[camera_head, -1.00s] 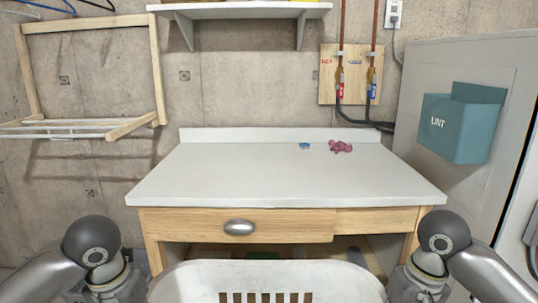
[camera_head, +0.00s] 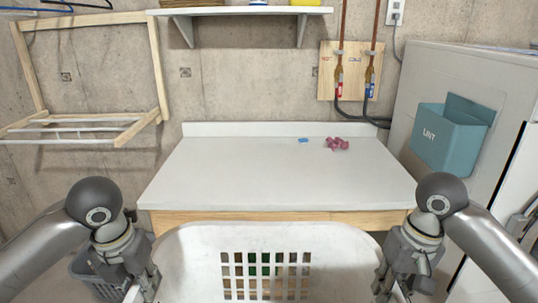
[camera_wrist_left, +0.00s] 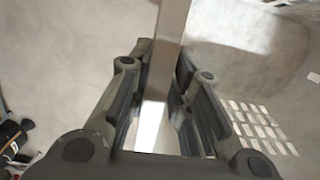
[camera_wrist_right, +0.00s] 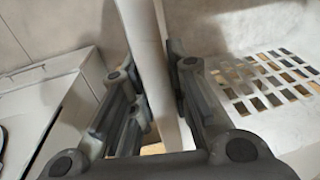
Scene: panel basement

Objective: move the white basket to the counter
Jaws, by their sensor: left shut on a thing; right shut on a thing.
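The white basket (camera_head: 200,255) is at the bottom middle of the head view, in front of the counter (camera_head: 270,180). Its far wall has a grid of slots, and its near part is out of view. My left gripper (camera_head: 145,290) is shut on the basket's left rim; the rim runs between its fingers in the left wrist view (camera_wrist_left: 155,110). My right gripper (camera_head: 388,290) is shut on the right rim, which shows between its fingers in the right wrist view (camera_wrist_right: 155,90). The basket's far rim covers part of the counter's front.
A small blue item (camera_head: 303,141) and a pink crumpled thing (camera_head: 336,143) lie at the counter's back. The rest of its top is clear. A teal lint bin (camera_head: 450,138) hangs on the right. A wooden drying rack (camera_head: 150,70) is at left. A grey basket (camera_head: 90,270) stands low left.

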